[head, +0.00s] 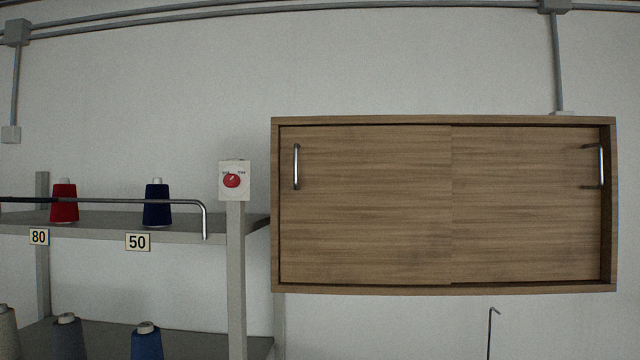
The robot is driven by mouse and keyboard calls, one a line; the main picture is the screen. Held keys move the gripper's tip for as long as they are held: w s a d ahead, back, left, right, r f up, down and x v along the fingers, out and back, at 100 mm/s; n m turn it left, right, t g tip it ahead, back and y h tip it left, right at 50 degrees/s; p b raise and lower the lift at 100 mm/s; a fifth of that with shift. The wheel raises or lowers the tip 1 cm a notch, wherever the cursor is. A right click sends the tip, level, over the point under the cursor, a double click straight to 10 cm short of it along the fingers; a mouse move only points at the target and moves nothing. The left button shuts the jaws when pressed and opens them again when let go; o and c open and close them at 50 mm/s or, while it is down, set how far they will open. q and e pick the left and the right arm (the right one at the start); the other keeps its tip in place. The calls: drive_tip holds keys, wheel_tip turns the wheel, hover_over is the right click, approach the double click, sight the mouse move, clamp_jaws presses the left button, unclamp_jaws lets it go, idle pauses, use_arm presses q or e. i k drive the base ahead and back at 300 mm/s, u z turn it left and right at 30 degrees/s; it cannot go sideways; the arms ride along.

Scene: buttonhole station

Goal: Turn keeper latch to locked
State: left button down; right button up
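The keeper latch (232,181) shows in the head view as a small red knob on a pale plate (235,166) at the top of the shelf's right front post. Small dark lettering is printed above the knob, too small to read surely. A grey bar (130,201) runs across the front of the upper shelf and bends down at its right end, left of the latch post. Which way the latch is set I cannot tell. Neither of my grippers is in view.
A red thread cone (64,203) and a navy cone (157,204) stand on the upper shelf (190,225), behind the bar. Several cones stand on the lower shelf. A wooden sliding-door cabinet (365,210) hangs on the wall at right. A thin hooked rod (490,330) rises below it.

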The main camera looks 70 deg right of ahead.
sight(230, 181)
drive_tip(key=z, duration=1.8)
drive_tip(key=k, duration=0.2)
